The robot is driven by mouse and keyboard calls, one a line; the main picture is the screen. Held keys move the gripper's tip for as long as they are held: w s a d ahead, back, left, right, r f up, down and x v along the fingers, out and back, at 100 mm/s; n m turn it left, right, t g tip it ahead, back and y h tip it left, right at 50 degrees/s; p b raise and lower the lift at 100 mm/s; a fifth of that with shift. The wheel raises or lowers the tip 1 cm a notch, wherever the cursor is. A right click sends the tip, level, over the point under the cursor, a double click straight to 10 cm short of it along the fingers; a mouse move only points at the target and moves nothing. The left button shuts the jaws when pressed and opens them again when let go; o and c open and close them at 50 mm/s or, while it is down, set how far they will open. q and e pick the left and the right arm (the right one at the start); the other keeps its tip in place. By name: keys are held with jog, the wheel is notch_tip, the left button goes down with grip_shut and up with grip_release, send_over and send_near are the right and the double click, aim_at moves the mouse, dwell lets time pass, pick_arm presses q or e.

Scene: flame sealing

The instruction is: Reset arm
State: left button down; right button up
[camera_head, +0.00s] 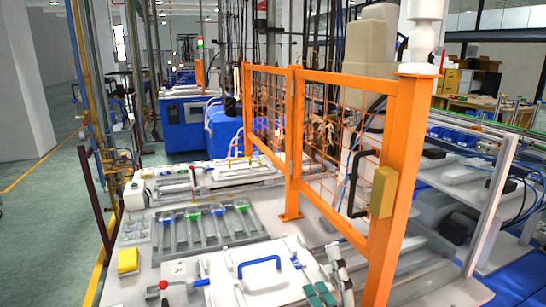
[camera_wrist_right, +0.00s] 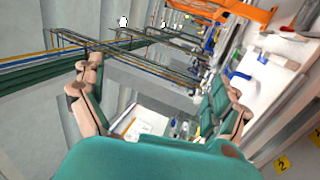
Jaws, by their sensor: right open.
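My right gripper (camera_head: 319,293) shows at the bottom of the head view, in front of the orange fence. Its green pads are beside the right end of a white plate with a blue handle (camera_head: 259,264). In the right wrist view my right gripper (camera_wrist_right: 156,80) has its two fingers wide apart, with nothing held between them. The white work table (camera_head: 125,290) lies below it; I cannot tell whether the gripper touches anything. My left gripper is not in view.
An orange mesh fence (camera_head: 296,140) stands upright close to my right gripper. A tray with green and blue parts (camera_head: 205,228), a yellow block (camera_head: 128,261) and a red-knobbed lever (camera_head: 163,286) are on the table. Open floor (camera_head: 45,225) lies at the left.

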jog(key=s+d+f+m+g+h, duration=0.2)
jog(key=d+f+m+g, duration=0.15)
jog(key=f, duration=0.35)
jog(key=s+d+f+m+g+h, duration=0.2)
jog(key=d+f+m+g+h, duration=0.1)
jog(key=f+m, duration=0.3)
jog(key=s+d+f+m+g+h, duration=0.2)
jog(key=d+f+m+g, duration=0.15)
jog(key=f, duration=0.45)
jog(key=s+d+f+m+g, duration=0.1)
jog(key=s+f+m+g, duration=0.3)
jog(key=s, duration=0.4)
jog(key=s+d+f+m+g, duration=0.1)
jog(key=s+f+m+g, duration=0.15)
jog(key=s+f, duration=0.5)
notch_tip(320, 180, down, 27)
jog(key=s+g, duration=0.2)
jog(key=s, duration=0.1)
jog(key=s+d+f+g, duration=0.1)
jog(key=s+d+f, duration=0.1)
jog(key=s+f, duration=1.2)
jog(key=shift+s+d+f+n, duration=0.35)
jog(key=shift+s+f, duration=0.05)
jog(key=shift+s, duration=0.45)
